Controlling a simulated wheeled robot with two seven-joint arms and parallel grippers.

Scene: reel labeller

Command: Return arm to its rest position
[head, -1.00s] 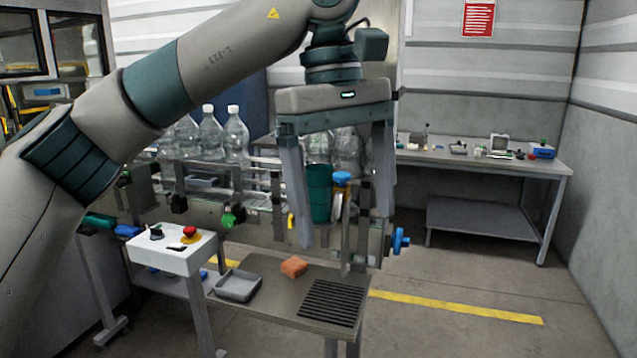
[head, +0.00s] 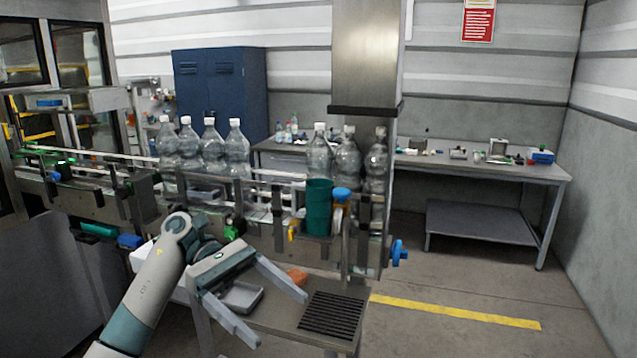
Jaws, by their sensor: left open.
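My left arm comes in from the bottom left in the head view. Its gripper (head: 281,311) is open and empty, with its two fingers spread wide and pointing down to the right. The gripper appears in front of the small work table (head: 268,318) and covers part of it. A grey tray (head: 243,296) shows between the fingers, and an orange block (head: 297,276) shows just beyond the farther finger. My right gripper is not in view.
A conveyor with clear bottles (head: 237,150) runs behind the table. A green cylinder (head: 318,208) and a blue knob (head: 398,252) sit at its right part. A black ribbed mat (head: 331,314) lies on the table. The floor at the right is clear, with a yellow line (head: 455,313).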

